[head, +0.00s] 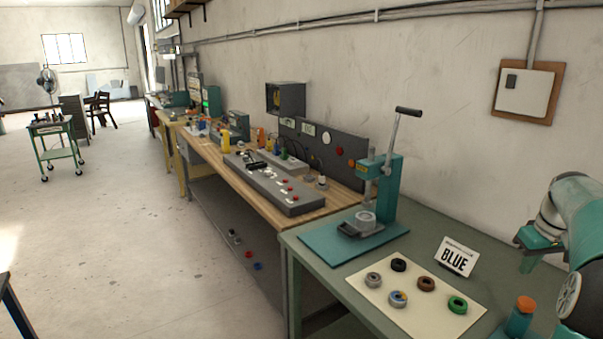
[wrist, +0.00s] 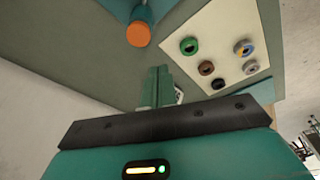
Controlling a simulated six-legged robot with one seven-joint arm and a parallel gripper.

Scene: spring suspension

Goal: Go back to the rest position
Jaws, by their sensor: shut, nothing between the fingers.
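My gripper (head: 529,264) is at the right of the head view, above the green table and to the right of the sign. In the wrist view its fingers (wrist: 158,72) are together, with nothing held between them. My arm fills the right edge of the head view. A cream mat (head: 381,302) lies on the table, with several rings on it: grey, black, brown, green, and one blue and yellow. The mat also shows in the wrist view (wrist: 215,38), apart from my fingers.
A white sign (head: 457,258) reading BLUE stands behind the mat. A teal post with an orange cap (head: 524,304) is close below my gripper. A teal lever press (head: 386,190) stands at the table's back left. A wooden bench (head: 233,165) with equipment runs beyond.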

